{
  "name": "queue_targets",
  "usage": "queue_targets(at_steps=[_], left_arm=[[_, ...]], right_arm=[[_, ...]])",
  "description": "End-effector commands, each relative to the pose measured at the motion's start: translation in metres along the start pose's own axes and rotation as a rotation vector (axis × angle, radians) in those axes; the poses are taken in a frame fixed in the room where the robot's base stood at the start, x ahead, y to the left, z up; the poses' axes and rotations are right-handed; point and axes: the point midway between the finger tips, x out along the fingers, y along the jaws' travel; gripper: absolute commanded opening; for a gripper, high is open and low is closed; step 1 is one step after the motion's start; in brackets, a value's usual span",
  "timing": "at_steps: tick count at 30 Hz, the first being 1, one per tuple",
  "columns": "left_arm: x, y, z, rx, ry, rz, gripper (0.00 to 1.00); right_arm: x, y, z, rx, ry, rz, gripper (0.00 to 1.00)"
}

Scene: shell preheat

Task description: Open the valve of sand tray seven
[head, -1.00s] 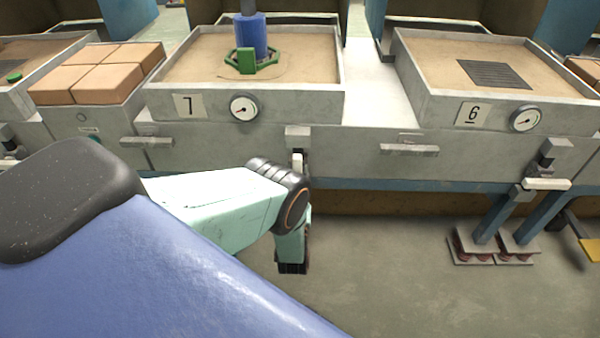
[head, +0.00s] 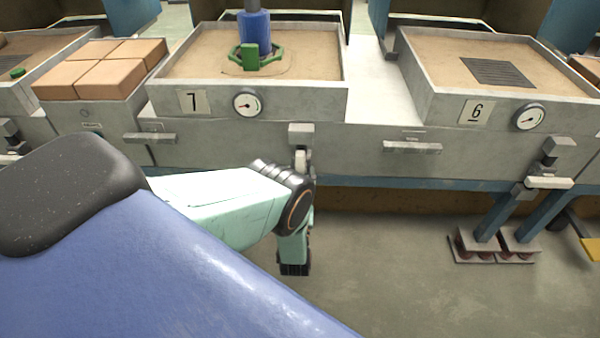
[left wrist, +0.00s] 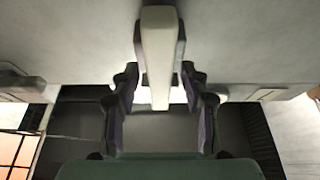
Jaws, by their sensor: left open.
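Sand tray seven (head: 325,103) is a grey box of sand with a "7" label and a round gauge on its front. Its valve (head: 301,160) sits below the tray's right front corner, partly hidden by my left wrist. In the left wrist view the valve's pale lever (left wrist: 159,50) points toward the camera from a grey panel. My left gripper (left wrist: 160,80) is open, its dark fingers on either side of the lever, with gaps showing. My right gripper is not in view.
A blue tool with a green ring (head: 254,58) stands on tray seven's sand. Sand tray six (head: 560,112) is at right, its valve handle (head: 548,183) crosswise. Brown blocks (head: 100,74) sit at left. Grey bar handles (head: 412,147) stick out of the bench front.

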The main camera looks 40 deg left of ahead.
Motion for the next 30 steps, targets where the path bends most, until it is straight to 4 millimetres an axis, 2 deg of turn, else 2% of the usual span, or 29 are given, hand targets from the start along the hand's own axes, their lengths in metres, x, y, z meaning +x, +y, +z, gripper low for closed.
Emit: queue_targets(at_steps=[6, 12, 30], left_arm=[[-0.038, 0.001, 0.001, 0.000, -0.004, 0.002, 0.45], [-0.060, 0.000, 0.000, 0.000, -0.002, 0.001, 0.45], [-0.064, 0.000, 0.000, 0.000, 0.000, 0.000, 0.45]], right_arm=[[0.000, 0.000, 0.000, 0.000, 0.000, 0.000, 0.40], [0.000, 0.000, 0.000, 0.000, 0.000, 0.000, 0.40], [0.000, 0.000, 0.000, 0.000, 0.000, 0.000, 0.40]])
